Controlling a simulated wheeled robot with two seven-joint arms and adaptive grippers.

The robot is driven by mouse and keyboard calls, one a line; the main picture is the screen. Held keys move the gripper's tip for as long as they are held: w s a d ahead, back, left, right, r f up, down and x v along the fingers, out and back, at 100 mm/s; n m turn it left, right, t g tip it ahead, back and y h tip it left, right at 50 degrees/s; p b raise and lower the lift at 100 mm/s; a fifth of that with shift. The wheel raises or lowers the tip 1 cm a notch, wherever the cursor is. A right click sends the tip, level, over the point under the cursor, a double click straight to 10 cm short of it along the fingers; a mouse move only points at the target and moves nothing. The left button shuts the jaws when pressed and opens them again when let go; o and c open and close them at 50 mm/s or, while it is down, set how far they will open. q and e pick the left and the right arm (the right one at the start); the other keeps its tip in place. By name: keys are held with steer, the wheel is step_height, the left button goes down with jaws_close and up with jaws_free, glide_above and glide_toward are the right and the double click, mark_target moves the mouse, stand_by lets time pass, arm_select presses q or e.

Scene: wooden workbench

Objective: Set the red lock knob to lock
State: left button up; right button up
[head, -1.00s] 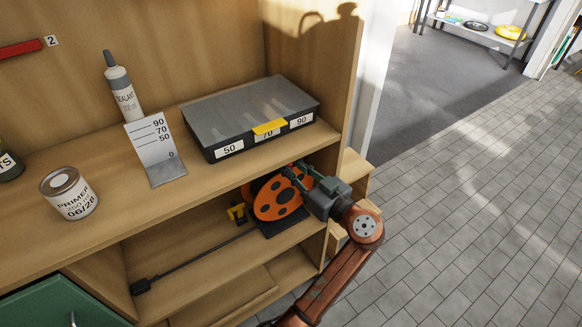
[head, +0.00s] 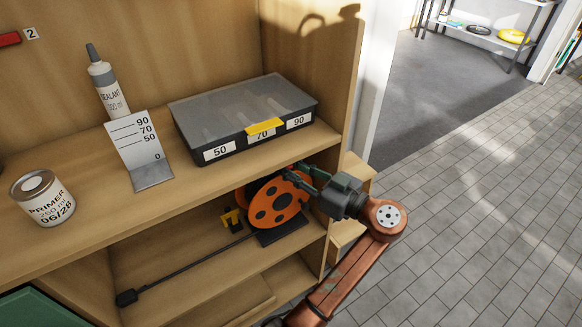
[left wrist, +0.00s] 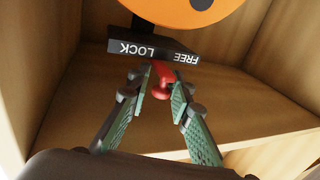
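The red lock knob (left wrist: 162,78) shows in the left wrist view beside a black plate (left wrist: 150,50) marked LOCK and FREE, upside down there. My left gripper (left wrist: 157,77) is open, its green-padded fingertips on either side of the knob. A gap shows on the LOCK-side finger; whether the other finger touches is unclear. In the head view the orange reel (head: 278,203) stands on the lower shelf, and my left gripper (head: 308,176) reaches its upper right edge. My right gripper is not in view.
The upper shelf (head: 180,200) lies close above the reel and carries a lidded organiser box (head: 240,110). A yellow part (head: 232,219) and a rod with a black end (head: 127,298) are left of the reel. Open floor (head: 480,220) lies right.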

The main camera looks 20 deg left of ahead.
arm_select(q)
steer(key=o, duration=0.4)
steer(key=shift+s+a, duration=0.1)
steer(key=shift+a, duration=0.2)
steer(key=shift+c, duration=0.2)
steer(key=shift+d, duration=0.2)
steer(key=shift+s+d, duration=0.1)
steer(key=shift+d, duration=0.4)
steer(key=v, duration=1.1)
steer(key=shift+a+f, duration=0.1)
steer(key=shift+a, duration=0.1)
